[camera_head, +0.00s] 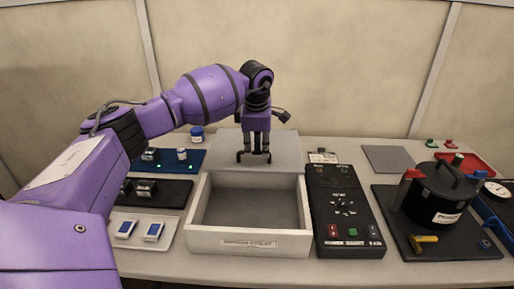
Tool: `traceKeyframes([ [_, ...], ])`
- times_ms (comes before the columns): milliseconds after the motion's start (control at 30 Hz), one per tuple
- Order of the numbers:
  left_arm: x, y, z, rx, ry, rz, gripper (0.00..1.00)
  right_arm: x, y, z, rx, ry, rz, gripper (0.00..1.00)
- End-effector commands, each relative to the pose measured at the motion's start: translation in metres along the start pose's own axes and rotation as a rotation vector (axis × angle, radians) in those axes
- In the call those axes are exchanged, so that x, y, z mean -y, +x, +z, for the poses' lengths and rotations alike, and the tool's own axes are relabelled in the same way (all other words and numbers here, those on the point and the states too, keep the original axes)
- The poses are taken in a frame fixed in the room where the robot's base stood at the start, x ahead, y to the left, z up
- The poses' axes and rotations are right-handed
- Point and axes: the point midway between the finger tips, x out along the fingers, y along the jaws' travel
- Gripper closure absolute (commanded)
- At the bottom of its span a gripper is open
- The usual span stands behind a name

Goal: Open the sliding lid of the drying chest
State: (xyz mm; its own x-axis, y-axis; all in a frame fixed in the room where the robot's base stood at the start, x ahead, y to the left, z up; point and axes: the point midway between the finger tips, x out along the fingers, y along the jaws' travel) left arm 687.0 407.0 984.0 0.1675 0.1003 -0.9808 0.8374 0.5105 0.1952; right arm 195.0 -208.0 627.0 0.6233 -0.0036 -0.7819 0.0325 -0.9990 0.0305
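The drying chest (198,241) is a white open-topped box in the middle of the table, with a label on its front. Its grey flat lid (285,150) sits at the back, and the grey chest floor shows in front of it. My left gripper (255,153) points straight down at the lid's front part, where a small dark handle shows at its fingertips. The fingers overlap the handle, and I cannot tell whether they grip it or only touch it. My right gripper is not in view.
A black control panel (342,208) stands close to the chest's right. Further right is a black round pot (438,192) on a dark mat. On the left are a blue tray (170,161), a black tray (174,195) and a white tray (130,241). A grey plate (388,159) lies at back right.

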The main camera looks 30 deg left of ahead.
Motion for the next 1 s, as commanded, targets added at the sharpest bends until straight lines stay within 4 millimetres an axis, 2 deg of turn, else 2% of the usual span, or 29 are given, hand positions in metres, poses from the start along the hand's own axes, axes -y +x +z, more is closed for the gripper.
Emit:
traceKeyframes([
  [333, 0.0, 0.0, 0.0, -0.001, 0.0, 0.0, 0.72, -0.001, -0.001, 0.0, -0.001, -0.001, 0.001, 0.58],
  [467, -0.001, -0.009, 0.0, -0.001, 0.0, 0.002, 0.72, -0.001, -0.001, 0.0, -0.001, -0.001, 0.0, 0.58],
  [567, -0.001, -0.024, 0.0, 0.0, 0.001, 0.005, 0.72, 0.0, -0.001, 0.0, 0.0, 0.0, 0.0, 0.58],
  [800, -0.001, -0.076, 0.0, 0.001, 0.0, 0.003, 0.72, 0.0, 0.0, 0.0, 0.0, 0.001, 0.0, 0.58],
  [1000, 0.0, -0.108, 0.001, 0.001, 0.001, 0.002, 0.72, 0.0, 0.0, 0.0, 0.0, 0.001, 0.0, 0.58],
])
